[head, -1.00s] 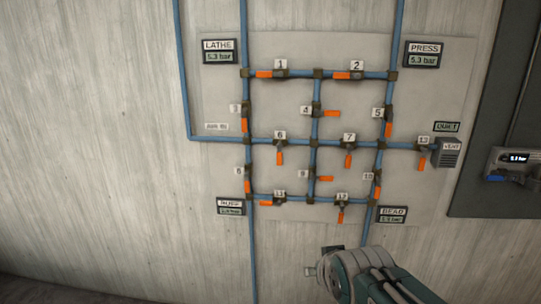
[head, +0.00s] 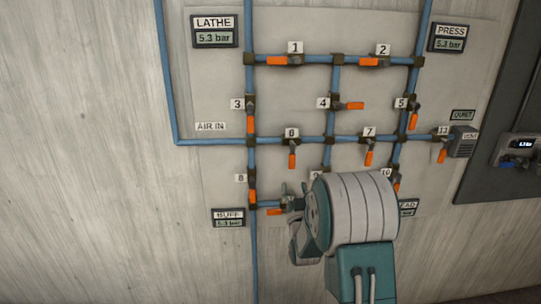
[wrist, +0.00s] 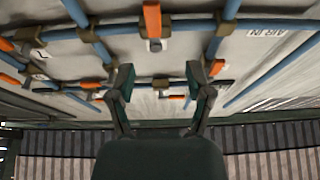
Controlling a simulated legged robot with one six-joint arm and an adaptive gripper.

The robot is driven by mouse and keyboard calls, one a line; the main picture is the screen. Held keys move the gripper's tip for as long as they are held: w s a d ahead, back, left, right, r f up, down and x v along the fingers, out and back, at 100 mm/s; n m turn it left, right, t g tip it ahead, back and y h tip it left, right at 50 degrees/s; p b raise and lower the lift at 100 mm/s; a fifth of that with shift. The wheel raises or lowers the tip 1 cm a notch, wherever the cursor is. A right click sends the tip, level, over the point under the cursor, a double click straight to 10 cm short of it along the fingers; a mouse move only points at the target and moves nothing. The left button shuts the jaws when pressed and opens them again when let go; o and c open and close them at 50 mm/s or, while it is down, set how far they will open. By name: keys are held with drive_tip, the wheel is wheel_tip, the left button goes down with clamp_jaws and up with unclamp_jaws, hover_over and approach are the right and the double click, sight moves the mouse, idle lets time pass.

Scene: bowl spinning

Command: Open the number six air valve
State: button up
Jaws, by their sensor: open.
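The number six valve (head: 292,158) is on the middle horizontal pipe in the head view. Its orange handle hangs straight down, across the pipe. My gripper (head: 291,198) is below it, partly hidden by my own wrist, near the lower pipe row. In the wrist view the panel appears upside down. There my gripper (wrist: 159,80) is open, its two fingers apart with nothing between them in hold. An orange handle (wrist: 152,20), apparently that of valve six, shows beyond the fingertips, near the top edge.
Valve 7 (head: 369,155) is to the right on the same pipe, and valve 3 (head: 250,119) is to the upper left. The lower valves are partly hidden by my arm. A LATHE gauge (head: 214,31) and a PRESS gauge (head: 450,38) flank the top.

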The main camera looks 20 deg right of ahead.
sight(292, 162)
drive_tip(key=shift+t+h, duration=0.3)
drive_tip(key=shift+t, duration=0.1)
drive_tip(key=x, duration=0.7)
drive_tip(key=f+x, duration=0.1)
drive_tip(key=x, duration=0.2)
drive_tip(key=shift+w+d, duration=0.2)
drive_tip(key=shift+w, duration=0.15)
drive_tip(key=shift+w+d+r, duration=0.15)
drive_tip(key=shift+w, duration=0.1)
drive_tip(key=shift+w+d, duration=0.15)
drive_tip(key=shift+d, duration=0.35)
drive_tip(key=shift+a, duration=0.1)
drive_tip(key=c, duration=0.6)
drive_tip(key=shift+a, duration=0.2)
clamp_jaws()
